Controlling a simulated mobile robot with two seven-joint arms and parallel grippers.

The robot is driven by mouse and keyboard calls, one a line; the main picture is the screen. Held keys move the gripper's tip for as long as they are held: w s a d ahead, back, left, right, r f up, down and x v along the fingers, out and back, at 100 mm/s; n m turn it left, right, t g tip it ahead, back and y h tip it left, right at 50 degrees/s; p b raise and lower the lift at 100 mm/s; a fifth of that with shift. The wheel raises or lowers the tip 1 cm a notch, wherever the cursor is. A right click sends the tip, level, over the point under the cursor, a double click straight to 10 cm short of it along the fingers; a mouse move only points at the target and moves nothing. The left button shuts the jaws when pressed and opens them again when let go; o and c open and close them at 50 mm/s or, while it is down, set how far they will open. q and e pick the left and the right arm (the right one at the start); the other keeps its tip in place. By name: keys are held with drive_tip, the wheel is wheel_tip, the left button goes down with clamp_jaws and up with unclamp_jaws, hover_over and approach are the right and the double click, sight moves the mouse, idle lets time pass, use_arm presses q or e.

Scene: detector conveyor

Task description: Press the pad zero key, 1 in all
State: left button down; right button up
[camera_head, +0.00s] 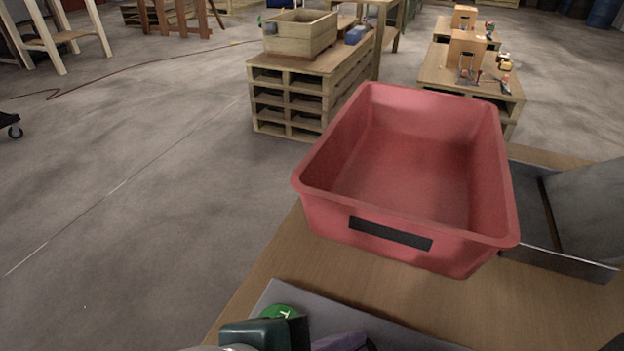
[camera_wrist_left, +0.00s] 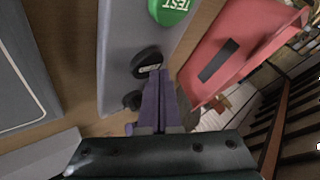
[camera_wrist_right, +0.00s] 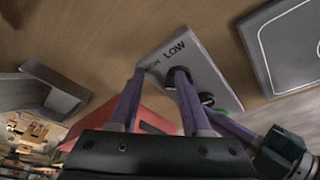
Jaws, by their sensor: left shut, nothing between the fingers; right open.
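A grey control pad (camera_wrist_left: 125,35) lies on the wooden table, and its edge shows at the bottom of the head view (camera_head: 400,335). It bears a green TEST button (camera_wrist_left: 172,8), a black key (camera_wrist_left: 147,62) with white lettering I cannot read surely, and a dark round knob (camera_wrist_left: 132,100). The green button also shows in the head view (camera_head: 281,312). My left gripper (camera_wrist_left: 158,74) is shut and empty, its purple tips close beside the black key; contact cannot be told. My right gripper (camera_wrist_right: 160,70) is open, its fingers near the pad end marked LOW (camera_wrist_right: 178,47) and a black knob (camera_wrist_right: 178,76).
A red bin (camera_head: 405,215) stands on the table behind the pad. A grey metal tray or chute (camera_head: 560,262) is to its right. A dark outlined panel (camera_wrist_left: 25,75) lies beside the pad.

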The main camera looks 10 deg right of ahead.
use_arm(q)
drive_tip(key=shift+r+p, duration=0.35)
drive_tip(key=shift+r, duration=0.15)
use_arm(e)
drive_tip(key=shift+r, duration=0.6)
use_arm(q)
wheel_tip(320, 180, up, 5)
drive_tip(key=p, duration=0.5)
use_arm(e)
wheel_tip(320, 180, up, 6)
drive_tip(key=shift+f, duration=0.2)
use_arm(q)
drive_tip(key=shift+p, duration=0.3)
